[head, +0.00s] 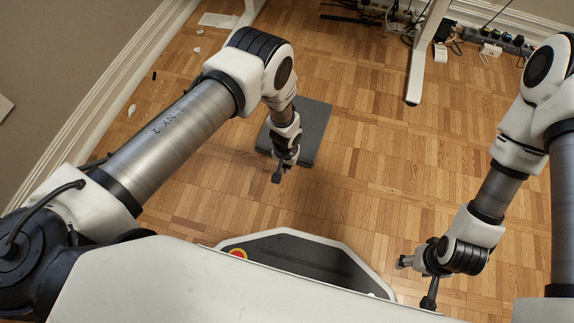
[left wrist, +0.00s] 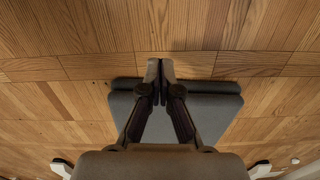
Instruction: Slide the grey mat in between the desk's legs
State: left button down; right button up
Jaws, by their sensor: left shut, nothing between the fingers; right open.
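The grey mat (head: 316,132) is a thick flat slab lying on the wood floor in front of the desk. My left arm hides part of its left side in the head view. My left gripper (head: 277,177) is shut and empty, pointing down at the mat's near edge. In the left wrist view the closed fingertips (left wrist: 160,70) overlap an edge of the mat (left wrist: 215,106); I cannot tell if they touch it. My right gripper (head: 416,281) is open and empty, low at the right, away from the mat. The desk's right leg (head: 425,55) and left leg (head: 251,9) show beyond the mat.
Cables and a power strip (head: 497,40) lie along the back wall right of the right leg. A white sheet (head: 219,20) and small scraps lie at the upper left. A dark bar (head: 345,20) lies on the floor between the legs. Floor between mat and legs looks clear.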

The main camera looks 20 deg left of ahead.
aim_at(286, 176)
pick_arm(q)
jog(key=f+b, duration=0.3)
jog(key=f, duration=0.3)
jog(key=shift+w+f, duration=0.1)
jog(key=shift+w, duration=0.1)
jog(key=w, duration=0.1)
jog(key=w+b, duration=0.1)
jog(key=shift+w+r, duration=0.2)
jog(key=shift+w, duration=0.15)
jog(key=shift+w+r, duration=0.1)
jog(key=shift+w, duration=0.25)
jog(key=shift+w+r, duration=0.1)
jog(key=shift+r, duration=0.05)
